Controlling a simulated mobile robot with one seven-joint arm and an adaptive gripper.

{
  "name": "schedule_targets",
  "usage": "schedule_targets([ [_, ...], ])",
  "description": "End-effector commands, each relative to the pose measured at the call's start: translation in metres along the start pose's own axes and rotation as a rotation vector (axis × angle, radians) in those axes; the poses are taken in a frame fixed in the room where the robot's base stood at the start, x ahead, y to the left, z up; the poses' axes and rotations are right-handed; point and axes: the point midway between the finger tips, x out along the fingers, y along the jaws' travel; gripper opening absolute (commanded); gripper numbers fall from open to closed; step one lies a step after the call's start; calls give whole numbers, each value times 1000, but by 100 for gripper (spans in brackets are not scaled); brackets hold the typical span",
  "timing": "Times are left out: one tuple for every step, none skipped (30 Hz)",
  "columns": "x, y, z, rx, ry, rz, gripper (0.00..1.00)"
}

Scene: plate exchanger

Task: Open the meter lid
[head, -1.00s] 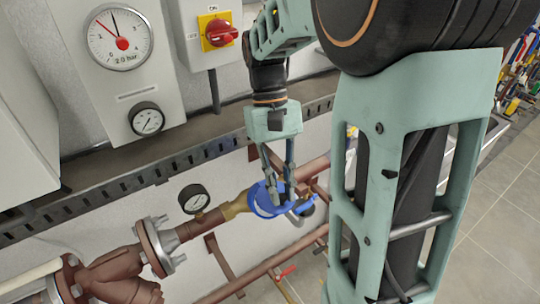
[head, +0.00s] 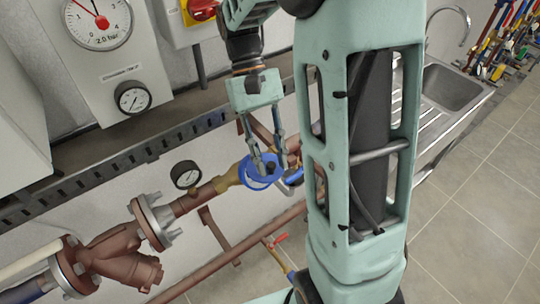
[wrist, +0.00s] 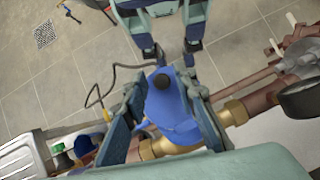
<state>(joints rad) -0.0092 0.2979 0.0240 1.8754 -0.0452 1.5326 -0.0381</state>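The blue meter (head: 249,183) sits on the brass and copper pipe run, below the slotted rail in the head view. My gripper (head: 268,163) points down at it, its two fingers apart over the blue ring. In the wrist view, a blue part with a dark round knob (wrist: 162,81) lies between the spread fingers of my gripper (wrist: 162,92). I cannot tell whether either finger touches it. Another blue part (head: 293,178) shows at the meter's right in the head view. The fingers partly hide the meter, and the lid's exact position is unclear.
A small pressure gauge (head: 186,174) stands on the pipe just left of the meter. A flanged valve (head: 118,240) is at lower left. The slotted rail (head: 150,150) runs behind my gripper. A sink (head: 450,87) is at right, with open tiled floor (head: 465,215) before it.

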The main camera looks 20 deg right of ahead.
Motion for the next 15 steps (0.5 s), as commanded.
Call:
schedule_targets([
  [0, 0, 0, 0, 1, 0, 32],
  [0, 0, 0, 0, 2, 0, 32],
  [0, 0, 0, 0, 2, -1, 32],
  [-1, 0, -1, 0, 3, -1, 32],
  [-1, 0, -1, 0, 3, -1, 32],
  [-1, 0, -1, -1, 3, -1, 32],
  [-1, 0, -1, -1, 4, -1, 32],
  [-1, 0, -1, -1, 4, -1, 32],
  [-1, 0, -1, -1, 4, -1, 32],
  [-2, 0, 0, -1, 5, -1, 32],
  [-4, 0, 1, -1, 6, -1, 32],
  [-7, 0, 3, -1, 6, -1, 32],
  [-10, 0, 4, -1, 7, -1, 32],
  [-14, 0, 6, -1, 8, -1, 32],
  [-20, 0, 10, -1, 9, -1, 32],
])
